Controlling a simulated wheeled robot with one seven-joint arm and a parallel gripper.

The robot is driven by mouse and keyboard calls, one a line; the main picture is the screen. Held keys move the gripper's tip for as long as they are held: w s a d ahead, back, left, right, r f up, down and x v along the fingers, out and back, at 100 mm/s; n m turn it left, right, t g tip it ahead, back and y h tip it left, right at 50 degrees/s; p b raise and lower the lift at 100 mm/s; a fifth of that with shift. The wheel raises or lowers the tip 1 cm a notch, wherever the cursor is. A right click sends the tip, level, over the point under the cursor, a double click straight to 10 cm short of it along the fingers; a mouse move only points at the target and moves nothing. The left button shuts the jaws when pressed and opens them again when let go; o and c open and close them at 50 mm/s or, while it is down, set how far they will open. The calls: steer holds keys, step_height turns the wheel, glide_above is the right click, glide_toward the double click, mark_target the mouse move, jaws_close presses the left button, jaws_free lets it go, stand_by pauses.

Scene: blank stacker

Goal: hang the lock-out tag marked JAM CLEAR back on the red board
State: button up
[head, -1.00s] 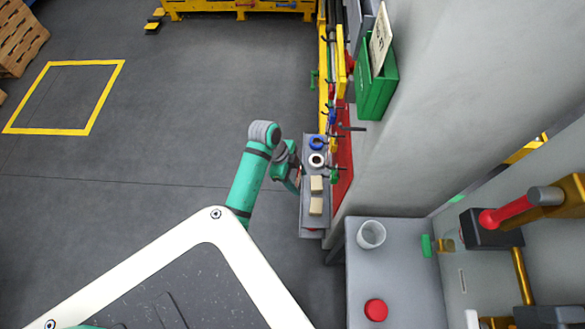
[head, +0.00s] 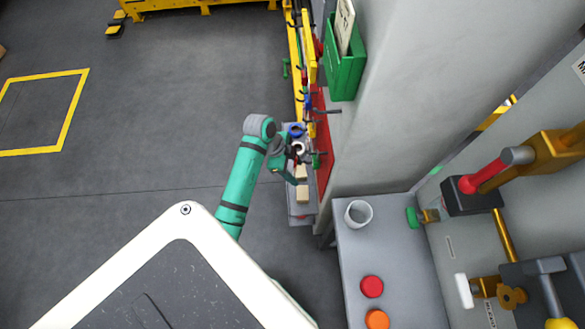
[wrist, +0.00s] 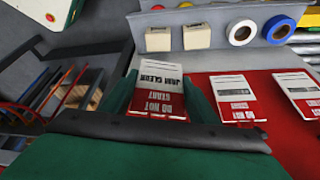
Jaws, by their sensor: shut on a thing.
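My gripper (wrist: 160,100) is shut on a white and red tag (wrist: 158,86). Its upside-down print reads JAM CLEAR above DO NOT START. In the wrist view the tag sits between the two green fingers, over or in front of the red board (wrist: 205,88); I cannot tell if it touches. In the head view my gripper (head: 290,165) is at the narrow shelf, left of the red board (head: 324,150). The held tag is not clear there. Two similar tags (wrist: 238,98) (wrist: 300,92) are on the board to the right of the held one.
The grey shelf (head: 299,212) holds two beige blocks (wrist: 175,38), a white roll (wrist: 242,32) and a blue roll (wrist: 279,28). Pegs stick out near the board. A green holder (head: 346,70) is on the wall. A grey bench (head: 350,260) carries a white cup (head: 358,213).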

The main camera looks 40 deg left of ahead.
steer(key=shift+w+d+f, duration=0.25)
steer(key=shift+w+d, duration=0.35)
steer(key=shift+w, duration=0.1)
steer(key=shift+w+d+f, duration=0.3)
steer(key=shift+w+d, duration=0.3)
steer(key=shift+w, duration=0.15)
steer(key=shift+w+d+f, duration=0.25)
steer(key=shift+w+d, duration=0.35)
steer(key=shift+w, duration=0.1)
steer(key=o, duration=1.1)
steer(key=shift+r, duration=0.1)
steer(key=v, duration=1)
steer(key=shift+s+a+r, duration=0.1)
steer(key=shift+a+r, duration=0.05)
steer(key=shift+r, duration=0.1)
